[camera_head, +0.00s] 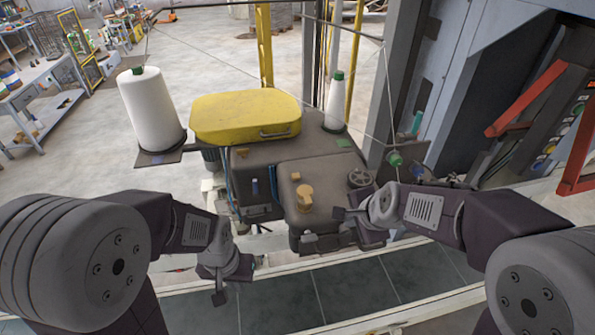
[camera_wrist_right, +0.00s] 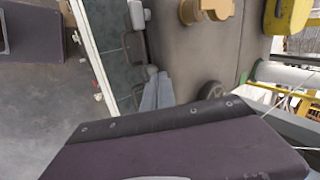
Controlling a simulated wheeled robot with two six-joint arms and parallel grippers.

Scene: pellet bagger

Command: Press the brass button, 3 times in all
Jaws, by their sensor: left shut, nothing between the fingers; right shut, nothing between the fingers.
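The brass button (camera_head: 305,194) is a tan, round-headed knob on the top of the dark grey bagger head (camera_head: 322,174). In the right wrist view the brass button (camera_wrist_right: 207,9) is at the top edge, partly cut off. My right gripper (camera_head: 339,214) is shut and empty, in front and to the right of the button, apart from it in the picture. Its fingers (camera_wrist_right: 157,93) also show in the right wrist view, below and left of the button. My left gripper (camera_head: 220,297) is shut and empty, low at the left over the conveyor.
A white thread cone (camera_head: 153,110) and a smaller cone (camera_head: 336,103) flank a yellow cover (camera_head: 245,115) behind the button. A dark handwheel (camera_head: 361,178) is to the right. A conveyor (camera_head: 350,290) runs along the front. A control panel (camera_head: 560,130) with red bars is at the right.

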